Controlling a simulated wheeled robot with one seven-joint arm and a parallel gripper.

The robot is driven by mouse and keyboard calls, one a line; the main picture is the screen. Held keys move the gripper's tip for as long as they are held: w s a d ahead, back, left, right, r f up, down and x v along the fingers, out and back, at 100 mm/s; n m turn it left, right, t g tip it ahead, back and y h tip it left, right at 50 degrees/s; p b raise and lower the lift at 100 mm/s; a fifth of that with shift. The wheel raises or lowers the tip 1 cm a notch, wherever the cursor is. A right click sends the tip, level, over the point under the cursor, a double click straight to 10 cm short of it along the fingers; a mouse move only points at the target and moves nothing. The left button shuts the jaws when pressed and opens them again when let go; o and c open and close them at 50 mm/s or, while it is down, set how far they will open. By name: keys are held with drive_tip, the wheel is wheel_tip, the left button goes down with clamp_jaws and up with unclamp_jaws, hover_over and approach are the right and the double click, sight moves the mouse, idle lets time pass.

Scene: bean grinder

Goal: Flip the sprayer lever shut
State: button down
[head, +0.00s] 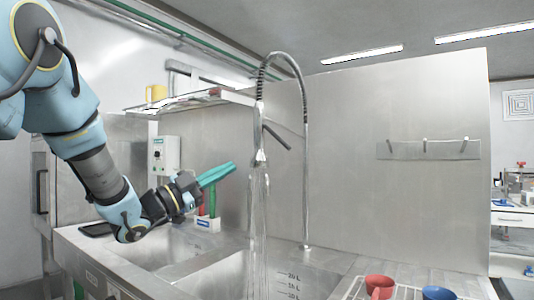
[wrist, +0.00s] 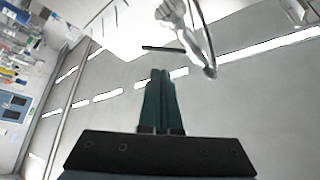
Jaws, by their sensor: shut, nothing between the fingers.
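The sprayer (head: 258,140) hangs from a tall coiled spring hose over the sink in the head view, with water running from its head. Its dark lever (head: 277,138) sticks out to the right, sloping down. My gripper (head: 233,167), with teal fingers, is shut and empty, to the left of and a little below the sprayer, apart from it. In the wrist view my gripper (wrist: 162,72) points up at the ceiling side, and the sprayer (wrist: 172,14) with its dark lever (wrist: 160,49) shows beyond the fingertips.
The steel sink basin (head: 215,272) lies below the sprayer. A red cup (head: 379,284) and a blue cup (head: 438,292) stand on a rack at front right. A white holder (head: 207,224) stands behind the sink. A shelf (head: 190,101) hangs at back left.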

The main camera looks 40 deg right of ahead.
sight(278, 140)
drive_tip(key=p+x, duration=0.1)
drive_tip(key=x, duration=0.3)
drive_tip(key=p+x, duration=0.2)
drive_tip(key=x, duration=0.2)
drive_tip(key=p+x, duration=0.2)
drive_tip(key=x, duration=0.3)
drive_tip(key=shift+s+r, duration=0.3)
drive_tip(key=shift+s, duration=0.05)
drive_tip(key=shift+s+d+r, duration=0.1)
drive_tip(key=shift+d, duration=0.35)
drive_tip(key=shift+s+r+n+h+b, duration=0.15)
drive_tip(key=shift+s+n+h+b, duration=0.2)
drive_tip(key=shift+n+b, duration=0.45)
drive_tip(key=shift+s+d+r+n+t+b, duration=0.1)
drive_tip(key=shift+s+r+n+t+b, duration=0.4)
drive_tip(key=shift+n+t+b, duration=1.3)
drive_tip(key=shift+s+d+r+n+t+b, duration=0.15)
drive_tip(key=shift+r+n+t+b, duration=0.85)
drive_tip(key=shift+n, duration=1.25)
drive_tip(key=shift+s+d+r+n+t+b, duration=0.1)
drive_tip(key=shift+s+r+n+t+b, duration=0.3)
drive_tip(key=shift+n+t+b, duration=1.35)
drive_tip(key=shift+n+t+p, duration=0.25)
drive_tip(key=shift+n+p, duration=0.05)
